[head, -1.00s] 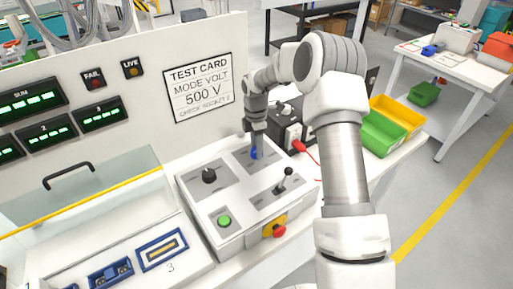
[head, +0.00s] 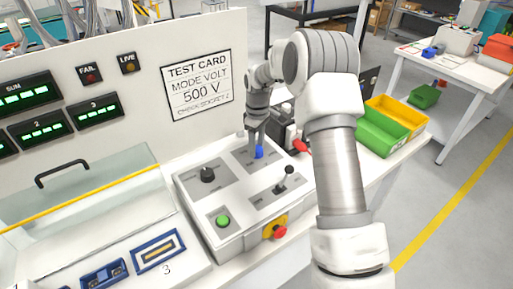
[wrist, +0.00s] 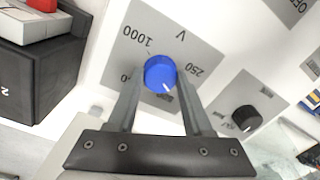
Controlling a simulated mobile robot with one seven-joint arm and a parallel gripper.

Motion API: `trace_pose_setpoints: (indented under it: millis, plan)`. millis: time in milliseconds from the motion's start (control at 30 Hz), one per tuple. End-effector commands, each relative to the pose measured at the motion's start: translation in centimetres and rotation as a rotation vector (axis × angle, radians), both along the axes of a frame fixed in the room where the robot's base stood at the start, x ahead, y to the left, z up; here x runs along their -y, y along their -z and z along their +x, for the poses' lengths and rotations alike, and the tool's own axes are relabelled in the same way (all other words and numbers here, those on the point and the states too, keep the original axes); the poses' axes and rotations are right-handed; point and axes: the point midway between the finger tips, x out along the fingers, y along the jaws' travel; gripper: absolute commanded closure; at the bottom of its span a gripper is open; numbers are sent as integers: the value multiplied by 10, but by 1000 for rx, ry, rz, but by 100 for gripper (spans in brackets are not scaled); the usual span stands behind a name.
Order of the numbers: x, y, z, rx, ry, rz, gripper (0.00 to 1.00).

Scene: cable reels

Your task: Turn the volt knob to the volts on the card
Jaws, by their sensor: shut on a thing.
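The test card (head: 197,87) on the upright panel reads "MODE VOLT" and "500 V". The blue volt knob (head: 259,152) is at the back right of the sloped control box, under my gripper (head: 257,144). In the wrist view my gripper (wrist: 160,76) has one finger on each side of the blue knob (wrist: 160,71), shut on it. The knob's white pointer mark faces the lower right, toward a partly hidden label that looks like 500. The dial plate (wrist: 150,25) also shows V, 1000 and 250; another label by the left finger is partly hidden.
On the box are a black mode knob (head: 207,174), a lever (head: 282,182), a green button (head: 223,220) and a red stop button (head: 280,231). Green (head: 382,132) and yellow bins are at right.

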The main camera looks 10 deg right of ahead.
Motion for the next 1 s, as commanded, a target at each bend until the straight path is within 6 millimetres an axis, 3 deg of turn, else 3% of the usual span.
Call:
trace_pose_setpoints:
  millis: [1000]
  plan:
    - [1,0,-1,0,966,-1,100]
